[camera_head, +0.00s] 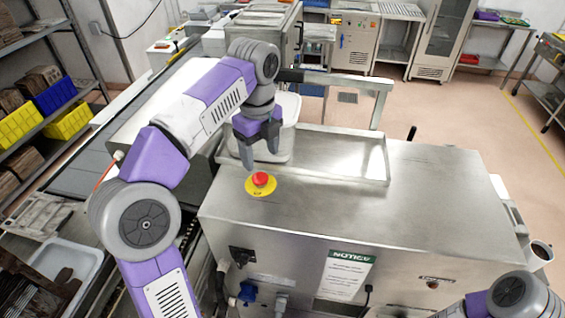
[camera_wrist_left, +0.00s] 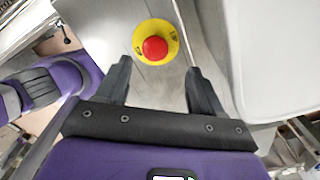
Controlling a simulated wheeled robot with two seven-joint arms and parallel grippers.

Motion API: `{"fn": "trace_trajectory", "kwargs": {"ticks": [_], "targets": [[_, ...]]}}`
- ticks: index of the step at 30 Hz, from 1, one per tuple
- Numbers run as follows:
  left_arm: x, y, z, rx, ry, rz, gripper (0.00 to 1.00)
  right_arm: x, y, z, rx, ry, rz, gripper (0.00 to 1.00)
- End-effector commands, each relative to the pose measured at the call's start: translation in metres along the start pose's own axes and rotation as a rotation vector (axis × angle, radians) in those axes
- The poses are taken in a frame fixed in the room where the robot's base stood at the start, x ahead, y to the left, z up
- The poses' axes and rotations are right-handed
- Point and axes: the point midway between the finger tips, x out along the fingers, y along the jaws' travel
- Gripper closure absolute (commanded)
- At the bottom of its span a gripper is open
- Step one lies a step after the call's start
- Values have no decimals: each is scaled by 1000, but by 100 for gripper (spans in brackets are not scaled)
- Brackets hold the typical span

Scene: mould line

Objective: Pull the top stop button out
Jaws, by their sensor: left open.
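The red top stop button (camera_head: 260,179) stands on a round yellow plate (camera_head: 252,189) on the top of the steel cabinet. It also shows in the left wrist view (camera_wrist_left: 155,48), ahead of the fingertips and nearly centred between them. My left gripper (camera_head: 260,160) is open and empty above and just behind the button in the head view, its fingers pointing down. In the left wrist view the two dark fingers (camera_wrist_left: 160,75) are spread wide and apart from the button. My right arm shows only in part at the lower right of the head view, and its gripper is out of the picture.
A white bin (camera_head: 285,112) stands in a raised-rim steel tray (camera_head: 345,165) just behind the left gripper. A metal post frame (camera_head: 380,105) rises behind the tray. The right part of the steel cabinet top (camera_head: 430,200) is clear. A conveyor (camera_head: 75,170) runs along the left.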

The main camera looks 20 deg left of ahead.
Motion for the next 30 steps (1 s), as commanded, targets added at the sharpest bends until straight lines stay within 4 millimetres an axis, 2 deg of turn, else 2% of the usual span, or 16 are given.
{"fn": "trace_trajectory", "kwargs": {"ticks": [6,12,23,30], "targets": [[38,0,-1,4,0,3,33,10,4,0,0,-2,0,57],[60,-2,-2,6,1,1,33,14,5,0,0,-1,0,57],[66,-2,-2,5,1,-1,33,14,5,0,0,-1,0,57],[66,-2,-2,5,1,-1,70,14,5,0,0,-1,0,57]]}}
